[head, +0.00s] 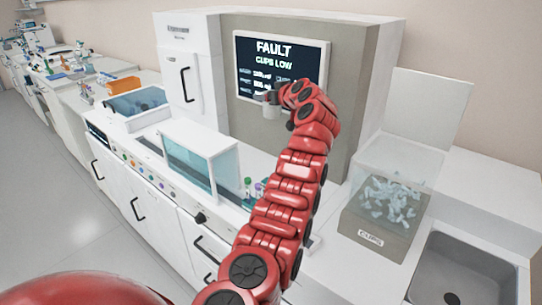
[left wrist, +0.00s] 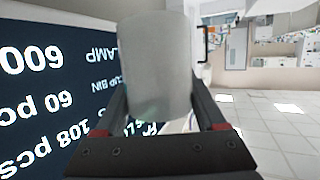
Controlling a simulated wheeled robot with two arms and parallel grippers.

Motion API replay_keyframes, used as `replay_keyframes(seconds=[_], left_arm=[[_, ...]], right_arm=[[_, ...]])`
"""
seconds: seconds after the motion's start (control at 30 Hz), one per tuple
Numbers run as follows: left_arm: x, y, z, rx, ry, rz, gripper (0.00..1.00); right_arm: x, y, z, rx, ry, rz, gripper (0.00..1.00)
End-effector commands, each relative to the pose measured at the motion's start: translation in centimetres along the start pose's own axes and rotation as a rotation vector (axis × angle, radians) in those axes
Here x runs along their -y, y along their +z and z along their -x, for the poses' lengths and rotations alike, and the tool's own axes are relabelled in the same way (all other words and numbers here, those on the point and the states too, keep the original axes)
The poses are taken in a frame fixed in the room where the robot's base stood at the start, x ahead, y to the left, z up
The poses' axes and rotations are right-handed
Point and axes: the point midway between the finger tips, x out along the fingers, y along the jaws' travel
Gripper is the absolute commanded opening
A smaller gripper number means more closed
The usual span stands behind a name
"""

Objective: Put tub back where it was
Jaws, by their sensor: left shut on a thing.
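My left gripper (head: 273,97) is shut on a pale grey-white tub (head: 271,110), held up in front of the dark screen (head: 278,62). In the left wrist view the tub (left wrist: 157,70) sits between the two fingers of the gripper (left wrist: 155,115), its smooth side filling the middle of the picture. I cannot see into the tub. In the head view it is small and partly covered by the gripper. My right gripper is not in view.
A clear bin (head: 385,215) with a raised lid holds many small pale pieces at the right, next to a sink (head: 462,275). A glass-fronted box (head: 200,160) and small coloured vials (head: 252,188) stand on the counter below the screen, which reads FAULT.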

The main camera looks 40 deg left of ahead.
Motion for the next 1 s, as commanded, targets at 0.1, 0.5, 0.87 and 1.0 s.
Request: replay_keyframes(seconds=[0.1,0.5,0.87,1.0], left_arm=[[0.0,6.7,-2.1,0.0,0.0,-0.001,0.17],[0.0,15.7,-4.9,0.0,0.0,0.0,0.17],[0.0,17.1,-5.3,-0.001,0.0,0.0,0.17],[0.1,18.5,-5.7,-0.001,0.0,0.001,0.17]], right_arm=[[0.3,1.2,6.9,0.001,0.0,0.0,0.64],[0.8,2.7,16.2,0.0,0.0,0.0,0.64],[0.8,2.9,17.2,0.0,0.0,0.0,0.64],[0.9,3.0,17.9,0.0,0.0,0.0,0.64]])
